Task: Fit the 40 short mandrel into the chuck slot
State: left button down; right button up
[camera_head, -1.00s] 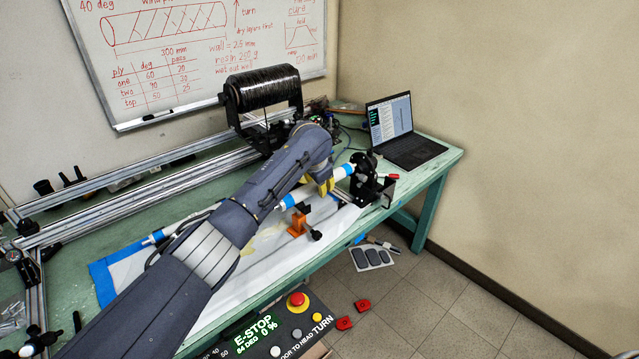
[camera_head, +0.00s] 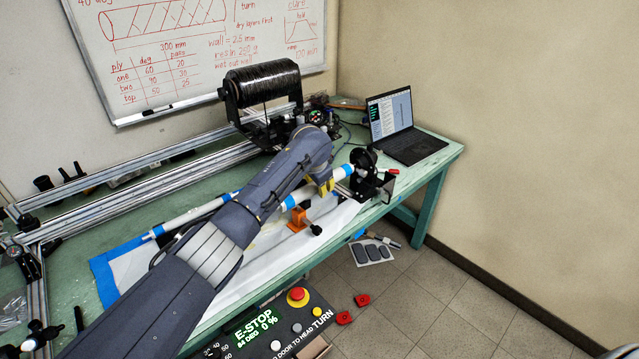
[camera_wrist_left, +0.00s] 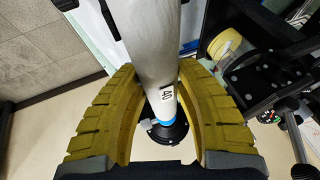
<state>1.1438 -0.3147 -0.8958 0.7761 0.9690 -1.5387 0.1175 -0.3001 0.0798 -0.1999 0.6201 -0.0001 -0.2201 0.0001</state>
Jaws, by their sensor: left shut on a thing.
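The 40 short mandrel (camera_head: 313,194) is a white tube with blue bands near both ends. My left gripper (camera_head: 327,184) is shut around its middle and holds it slanted above the table. In the left wrist view, the yellow fingers of my left gripper (camera_wrist_left: 165,120) lie on both sides of the mandrel (camera_wrist_left: 150,45), whose label reads 40. The black chuck (camera_head: 373,182) stands at the table's right end. The mandrel's right blue end lies right by the chuck; whether it sits in the slot cannot be told. My right gripper is not in view.
An orange stand (camera_head: 297,219) is just below the mandrel. A laptop (camera_head: 400,135) sits behind the chuck. A black tow spool (camera_head: 262,85) stands at the back. Another white tube (camera_head: 195,212) lies partly behind my arm. An E-stop panel (camera_head: 265,325) is in front.

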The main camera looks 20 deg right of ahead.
pick_arm(q)
jog(key=shift+f, duration=0.2)
jog(key=c, duration=0.9)
grip_release()
jog(key=shift+f, duration=0.1)
jog(key=v, duration=1.2)
